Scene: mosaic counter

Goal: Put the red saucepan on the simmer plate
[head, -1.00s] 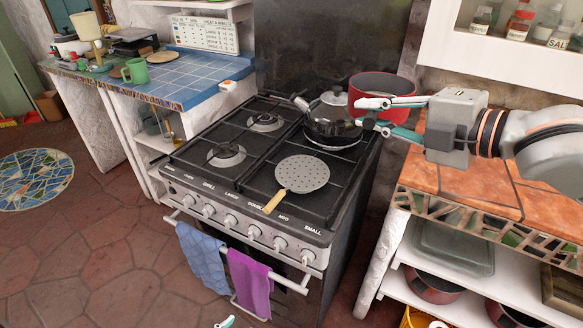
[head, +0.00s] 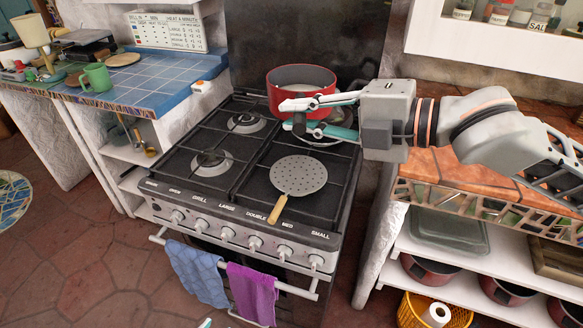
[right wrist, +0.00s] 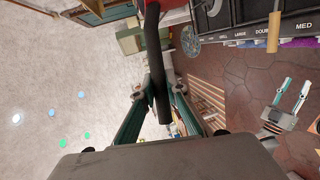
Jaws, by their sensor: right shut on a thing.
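The red saucepan (head: 302,78) is in the head view, upright, over the back right part of the hob. My right gripper (head: 290,114) is at its near side, shut on its black handle, which runs between the fingers in the right wrist view (right wrist: 157,65). The simmer plate (head: 298,175), a grey perforated disc with a wooden handle, lies on the front right burner, nearer than the pan and apart from it. My left gripper (right wrist: 293,92) shows in the right wrist view, fingers apart and empty, above the floor. The saucepan's underside is hidden.
The black stove (head: 190,160) has bare left burners. A dark pot (head: 342,118) behind my right gripper is mostly hidden. Blue and purple towels hang from the front rail (head: 160,240). A tiled counter (head: 430,165) stands at the right, a blue one (head: 165,80) at the left.

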